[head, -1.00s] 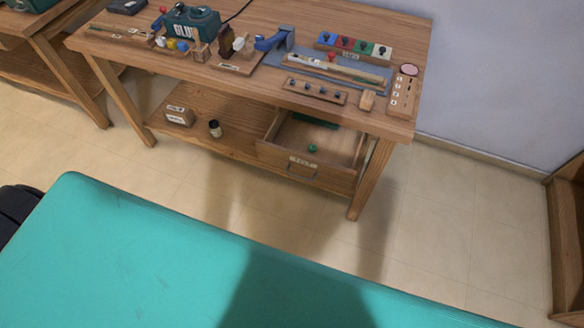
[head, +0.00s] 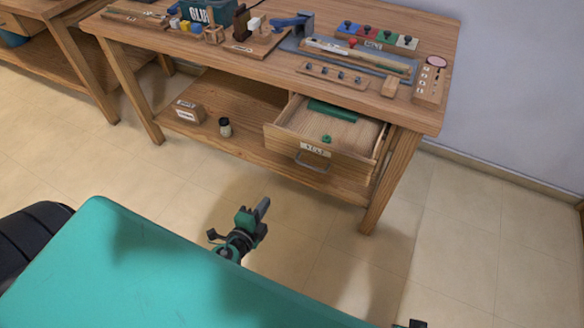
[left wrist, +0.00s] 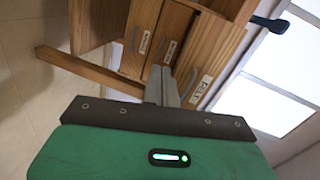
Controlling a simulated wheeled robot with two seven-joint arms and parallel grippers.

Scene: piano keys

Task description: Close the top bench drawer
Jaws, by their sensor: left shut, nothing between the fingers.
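The bench drawer (head: 290,143) stands open under the right part of the wooden workbench (head: 245,65). Its front carries a white label and a grey handle (head: 313,163). A green block (head: 333,112) and a small green ring (head: 326,139) lie inside. My left gripper (head: 263,206) is shut and empty, in front of the drawer and to its left, apart from it. The left wrist view shows its shut fingers (left wrist: 162,82) toward labelled wooden fronts (left wrist: 170,55); I cannot tell which is the open drawer. A dark piece at the bottom edge may be my right gripper; its jaws are hidden.
The benchtop holds a board with coloured knobs (head: 376,38), a blue tool (head: 290,22) and other items. A small box (head: 188,110) and a jar (head: 225,127) stand on the lower shelf. Clear floor (head: 310,225) lies before the bench.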

